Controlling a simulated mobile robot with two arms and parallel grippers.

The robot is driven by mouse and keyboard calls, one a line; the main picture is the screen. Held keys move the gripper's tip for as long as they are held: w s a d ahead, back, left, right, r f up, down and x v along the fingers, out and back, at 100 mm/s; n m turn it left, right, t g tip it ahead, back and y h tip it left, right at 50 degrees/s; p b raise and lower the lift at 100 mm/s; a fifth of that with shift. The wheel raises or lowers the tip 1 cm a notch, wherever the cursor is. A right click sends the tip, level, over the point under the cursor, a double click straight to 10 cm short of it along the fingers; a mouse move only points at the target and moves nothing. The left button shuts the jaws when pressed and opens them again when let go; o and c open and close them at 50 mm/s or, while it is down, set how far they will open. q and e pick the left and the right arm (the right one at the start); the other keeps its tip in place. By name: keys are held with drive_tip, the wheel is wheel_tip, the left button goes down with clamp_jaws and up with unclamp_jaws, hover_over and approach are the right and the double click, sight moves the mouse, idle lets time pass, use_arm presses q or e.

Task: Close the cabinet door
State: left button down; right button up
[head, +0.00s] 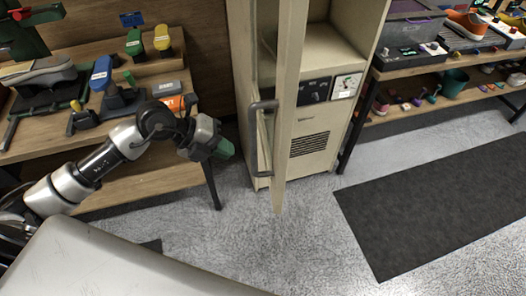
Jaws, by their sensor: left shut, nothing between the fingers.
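The cream cabinet (325,62) stands at the back centre, with an open shelf space and a dark control panel (314,90) below it. Its door (286,120) stands open, swung out toward me and seen nearly edge-on. The grey door handle (264,140) is on the left side of the door. My left gripper (224,149) is shut and empty, a little left of the handle and apart from it. My right gripper is not in view.
A shelf rack (440,65) with shoes and boxes stands at the right. A dark mat (430,200) lies on the grey floor (300,245). The floor in front of the door is clear.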

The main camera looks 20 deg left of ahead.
use_arm(q)
drive_tip(key=w+d+f+p, duration=0.3)
drive_tip(key=d+f, duration=0.1)
drive_tip(key=d, duration=0.3)
drive_tip(key=shift+w+d, duration=0.35)
drive_tip(key=shift+d, duration=0.05)
